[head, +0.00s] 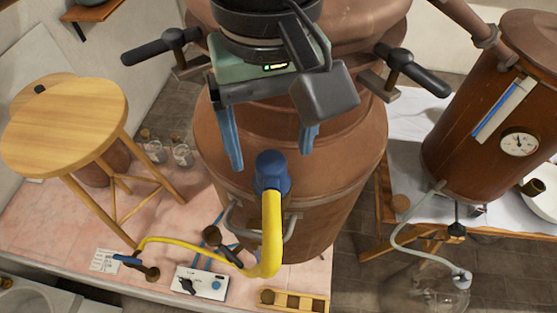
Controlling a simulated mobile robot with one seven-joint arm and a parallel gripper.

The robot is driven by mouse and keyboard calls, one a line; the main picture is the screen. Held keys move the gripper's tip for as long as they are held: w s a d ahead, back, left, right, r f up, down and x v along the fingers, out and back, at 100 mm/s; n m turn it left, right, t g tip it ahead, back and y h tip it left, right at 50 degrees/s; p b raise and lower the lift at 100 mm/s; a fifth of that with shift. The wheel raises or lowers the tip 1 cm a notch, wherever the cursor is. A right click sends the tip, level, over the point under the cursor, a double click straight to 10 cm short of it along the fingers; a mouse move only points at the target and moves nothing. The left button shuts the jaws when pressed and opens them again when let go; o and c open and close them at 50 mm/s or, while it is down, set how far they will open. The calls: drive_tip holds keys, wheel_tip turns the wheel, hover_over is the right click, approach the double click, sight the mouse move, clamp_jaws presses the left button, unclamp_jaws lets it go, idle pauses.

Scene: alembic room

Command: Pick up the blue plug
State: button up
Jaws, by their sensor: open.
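The blue plug (270,175) stands upright on the end of a thick yellow hose or cable (271,235), in front of the large copper vessel. My gripper (269,159) is open and empty, pointing down, with one blue finger to the left of the plug and one to the right. In this picture the plug's top lies between the fingertips, with gaps on both sides. I cannot tell from this one view whether the fingers are level with the plug in depth. The yellow line curves down and left to a dark blue end piece (128,259).
The copper vessel (340,185) with side handles stands close behind. A wooden stool (62,125) is at left, a second copper tank (480,130) with a gauge at right. A white control box (200,286) and a wooden rack (293,301) lie on the pink surface in front.

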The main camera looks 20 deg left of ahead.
sight(271, 161)
wheel_tip(271, 161, down, 4)
drive_tip(key=b, duration=0.3)
drive_tip(key=shift+a+f+b, duration=0.1)
drive_tip(key=shift+f+b, duration=0.1)
drive_tip(key=shift+b, duration=0.15)
drive_tip(key=shift+r, duration=0.1)
clamp_jaws()
